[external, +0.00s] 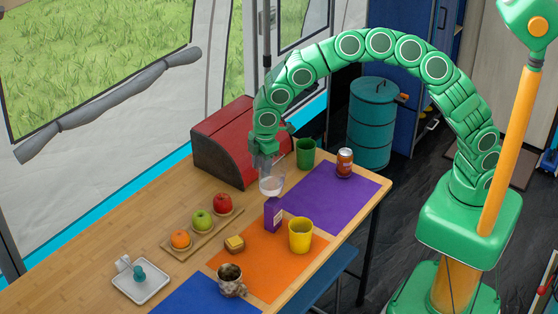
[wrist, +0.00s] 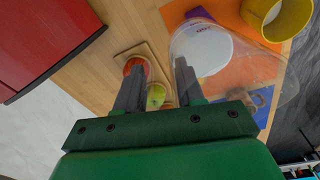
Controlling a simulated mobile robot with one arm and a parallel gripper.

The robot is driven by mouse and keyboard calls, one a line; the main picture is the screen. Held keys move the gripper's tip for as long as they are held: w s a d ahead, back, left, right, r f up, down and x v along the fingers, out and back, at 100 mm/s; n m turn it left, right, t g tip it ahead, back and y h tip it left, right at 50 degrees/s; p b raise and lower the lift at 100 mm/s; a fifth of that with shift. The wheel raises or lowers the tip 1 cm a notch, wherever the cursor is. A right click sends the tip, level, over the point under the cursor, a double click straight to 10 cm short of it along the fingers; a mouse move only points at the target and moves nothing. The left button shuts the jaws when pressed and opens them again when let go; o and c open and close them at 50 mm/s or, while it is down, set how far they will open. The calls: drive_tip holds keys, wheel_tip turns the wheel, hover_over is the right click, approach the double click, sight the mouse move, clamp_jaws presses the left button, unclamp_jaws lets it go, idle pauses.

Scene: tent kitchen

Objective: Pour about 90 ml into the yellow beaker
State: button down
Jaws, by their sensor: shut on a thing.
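The yellow beaker (external: 300,235) stands on the orange mat. Its rim also shows at the top right of the wrist view (wrist: 284,22). My gripper (external: 267,168) is shut on a clear vessel (external: 271,186), which hangs above the table behind and left of the beaker, apart from it. In the wrist view my gripper's fingers (wrist: 159,62) have the clear vessel (wrist: 270,82) at their right; a whitish area with dark marks shows within it. The exact grip point is unclear. The vessel looks roughly upright. The beaker's contents are not visible.
A purple carton (external: 273,214) stands just left of the beaker, below the vessel. A green cup (external: 305,153) and a can (external: 344,162) stand farther back. A red bread box (external: 222,140), fruit board (external: 184,243), yellow block (external: 234,244) and patterned mug (external: 230,281) are nearby. The purple mat (external: 325,190) has free room.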

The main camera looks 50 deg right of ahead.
drive_tip(key=shift+w+d+f+g, duration=0.1)
drive_tip(key=shift+w+f+g, duration=0.3)
drive_tip(key=shift+g, duration=0.2)
drive_tip(key=shift+f, duration=0.15)
drive_tip(key=shift+w, duration=0.1)
